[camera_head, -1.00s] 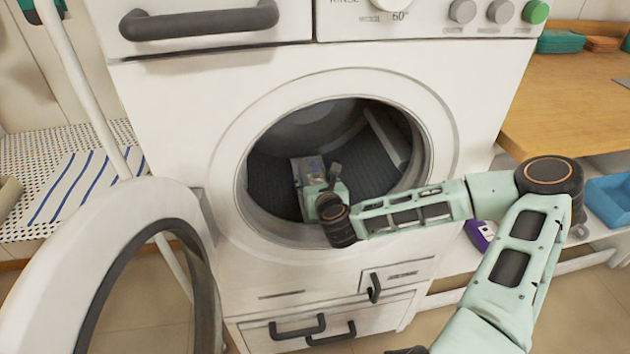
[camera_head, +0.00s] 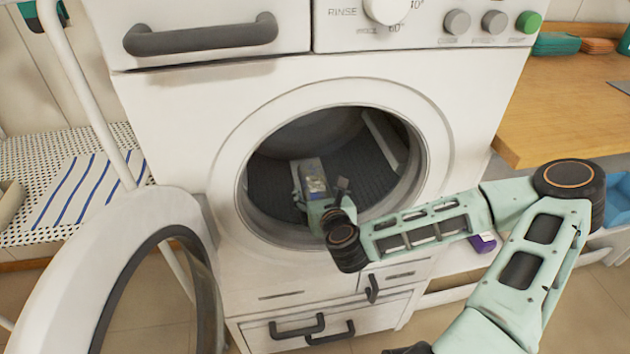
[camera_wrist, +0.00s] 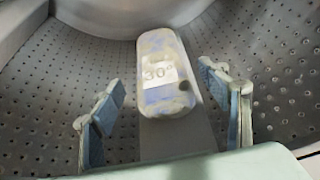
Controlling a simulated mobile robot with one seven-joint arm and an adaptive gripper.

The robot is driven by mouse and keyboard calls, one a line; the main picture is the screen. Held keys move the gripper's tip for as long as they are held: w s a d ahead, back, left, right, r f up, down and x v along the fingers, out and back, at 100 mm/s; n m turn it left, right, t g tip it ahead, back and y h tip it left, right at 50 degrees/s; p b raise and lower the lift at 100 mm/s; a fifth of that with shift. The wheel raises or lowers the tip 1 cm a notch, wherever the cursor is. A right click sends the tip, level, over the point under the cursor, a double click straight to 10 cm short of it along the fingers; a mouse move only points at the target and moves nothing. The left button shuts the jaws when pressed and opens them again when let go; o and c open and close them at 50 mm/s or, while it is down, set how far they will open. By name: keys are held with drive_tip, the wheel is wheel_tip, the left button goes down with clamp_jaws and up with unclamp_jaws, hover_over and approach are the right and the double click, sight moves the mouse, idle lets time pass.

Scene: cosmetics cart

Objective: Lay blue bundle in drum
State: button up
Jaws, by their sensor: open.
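The blue bundle (camera_wrist: 166,72), blotched blue and whitish with a pale "30°" label, lies inside the drum (camera_wrist: 60,110). In the wrist view it lies on or just above a plain grey raised strip, ahead of my gripper (camera_wrist: 166,92). The two blue-grey fingers are spread wide, one on each side, with clear gaps to the bundle. In the head view my gripper (camera_head: 318,196) reaches through the round opening into the drum (camera_head: 375,170), and the bundle (camera_head: 315,184) shows small, partly hidden by my gripper.
The washer's round door (camera_head: 150,235) stands open at the left. The opening's rim (camera_head: 225,175) surrounds my wrist closely at its lower edge. A wooden counter (camera_head: 570,105) is at the right, with a purple box (camera_head: 483,243) below it. A striped cloth (camera_head: 85,190) lies at the left.

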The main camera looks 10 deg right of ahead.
drive_tip(key=v, duration=0.2)
drive_tip(key=shift+s+r+p, duration=0.2)
drive_tip(key=shift+r+p, duration=0.2)
drive_tip(key=shift+d+r+p, duration=0.1)
drive_tip(key=shift+p, duration=1)
drive_tip(key=shift+s+r+p, duration=0.1)
drive_tip(key=shift+s+p, duration=0.2)
drive_tip(key=shift+p, duration=0.7)
drive_tip(key=s+p, duration=0.1)
drive_tip(key=p, duration=0.1)
drive_tip(key=shift+r+p, duration=0.15)
drive_tip(key=shift+p, duration=0.15)
drive_tip(key=shift+s+p, duration=0.3)
drive_tip(key=shift+p, duration=0.2)
